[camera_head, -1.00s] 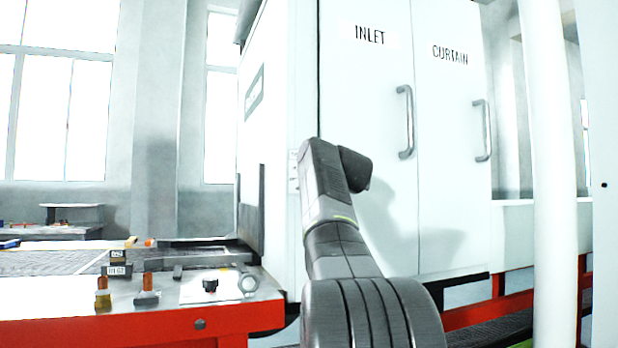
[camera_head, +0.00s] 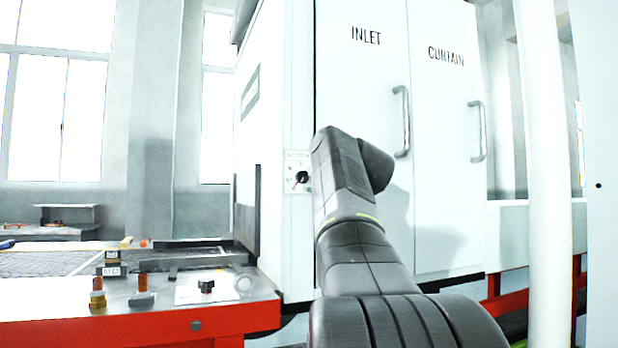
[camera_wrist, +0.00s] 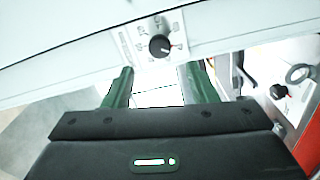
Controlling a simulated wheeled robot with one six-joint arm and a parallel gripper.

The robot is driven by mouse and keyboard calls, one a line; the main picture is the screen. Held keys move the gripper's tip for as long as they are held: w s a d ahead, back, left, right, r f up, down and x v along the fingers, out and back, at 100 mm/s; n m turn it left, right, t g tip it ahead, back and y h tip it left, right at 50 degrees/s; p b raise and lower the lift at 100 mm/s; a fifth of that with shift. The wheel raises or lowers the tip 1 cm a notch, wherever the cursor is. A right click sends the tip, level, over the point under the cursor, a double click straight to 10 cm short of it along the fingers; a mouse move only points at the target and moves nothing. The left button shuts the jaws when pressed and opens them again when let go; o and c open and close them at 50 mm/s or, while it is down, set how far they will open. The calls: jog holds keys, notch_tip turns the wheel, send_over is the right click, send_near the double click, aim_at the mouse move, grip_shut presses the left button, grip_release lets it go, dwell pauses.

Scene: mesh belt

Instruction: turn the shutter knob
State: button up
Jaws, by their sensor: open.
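A black round knob (camera_head: 302,177) sits on a small white marked plate on the narrow face of the white cabinet. It also shows in the wrist view (camera_wrist: 160,46), ahead of my fingertips and roughly between them. My gripper (camera_wrist: 157,72) is open and empty, with its two green fingers apart and short of the knob. A second black knob (camera_head: 206,286) stands on a pale plate on the table, and shows at the right of the wrist view (camera_wrist: 279,91). The lettering by both knobs is too small to read. In the head view my arm hides the gripper.
The white cabinet (camera_head: 360,95) has INLET and CURTAIN doors with grey handles (camera_head: 402,122). The red-edged table (camera_head: 150,325) at left holds two orange-topped pieces (camera_head: 97,292), dark labelled blocks and a ring (camera_head: 244,284). A white post (camera_head: 548,180) stands at right.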

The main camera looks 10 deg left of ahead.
aim_at(303, 177)
jog(key=v, duration=0.6)
jog(key=shift+d, duration=0.1)
jog(key=x, duration=1.3)
jog(key=shift+w+a, duration=0.25)
jog(key=shift+s, duration=0.1)
